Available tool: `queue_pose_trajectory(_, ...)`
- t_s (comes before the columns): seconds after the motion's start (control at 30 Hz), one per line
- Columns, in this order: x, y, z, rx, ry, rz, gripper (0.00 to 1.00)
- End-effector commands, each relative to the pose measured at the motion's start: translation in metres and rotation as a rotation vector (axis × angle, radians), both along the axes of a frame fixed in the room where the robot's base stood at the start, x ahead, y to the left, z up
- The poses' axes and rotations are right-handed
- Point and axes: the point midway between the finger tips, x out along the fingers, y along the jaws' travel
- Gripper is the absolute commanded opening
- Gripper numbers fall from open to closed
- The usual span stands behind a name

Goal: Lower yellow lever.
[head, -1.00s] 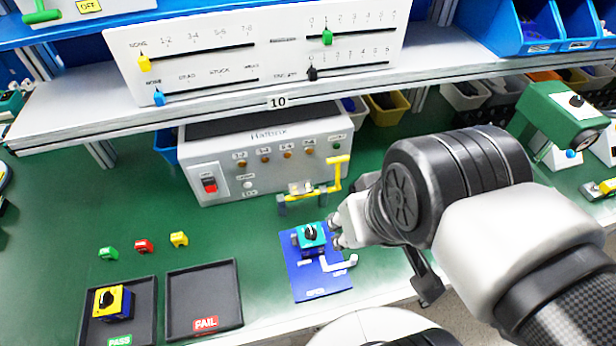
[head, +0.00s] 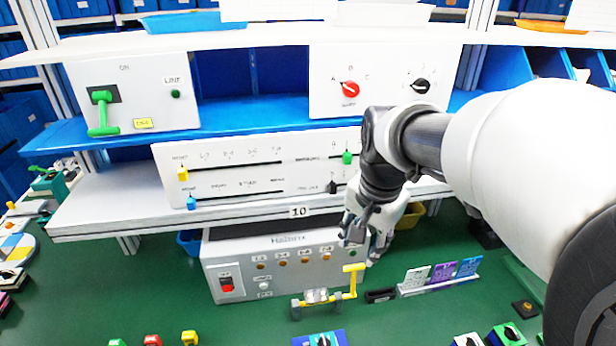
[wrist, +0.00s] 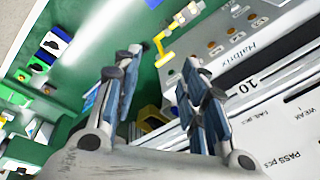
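The yellow lever (head: 351,283) is a bent crank on a small fixture on the green bench, in front of the grey control box (head: 275,262). Its arm stands upright, with a short horizontal grip on top. My gripper (head: 362,248) is just above and slightly right of the grip in the head view, pointing down. In the wrist view the yellow lever (wrist: 165,40) lies beyond the spread fingertips of my gripper (wrist: 162,72). The fingers are open with nothing between them. I see no contact with the lever.
The shelf (head: 120,212) with a slider panel (head: 240,170) is close behind my wrist. A rack of cards (head: 440,277) and a small black block (head: 380,295) stand right of the lever.

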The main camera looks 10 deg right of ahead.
Motion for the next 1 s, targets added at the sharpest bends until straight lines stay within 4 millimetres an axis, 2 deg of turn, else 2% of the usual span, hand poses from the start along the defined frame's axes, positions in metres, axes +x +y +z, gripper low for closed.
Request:
queue_pose_trajectory(0.03,0.021,-0.009,-0.004,0.02,0.029,-0.091,0.39)
queue_pose_trajectory(0.1,0.047,-0.019,-0.015,0.045,0.055,-0.225,0.39)
queue_pose_trajectory(0.2,0.076,-0.034,-0.033,0.073,0.088,-0.394,0.39)
queue_pose_trajectory(0.33,0.101,-0.048,-0.056,0.096,0.117,-0.554,0.39)
queue_pose_trajectory(0.5,0.114,-0.056,-0.072,0.107,0.133,-0.647,0.39)
queue_pose_trajectory(0.67,0.115,-0.056,-0.088,0.107,0.136,-0.656,0.39)
queue_pose_trajectory(1.0,0.119,-0.056,-0.16,0.107,0.136,-0.653,0.39)
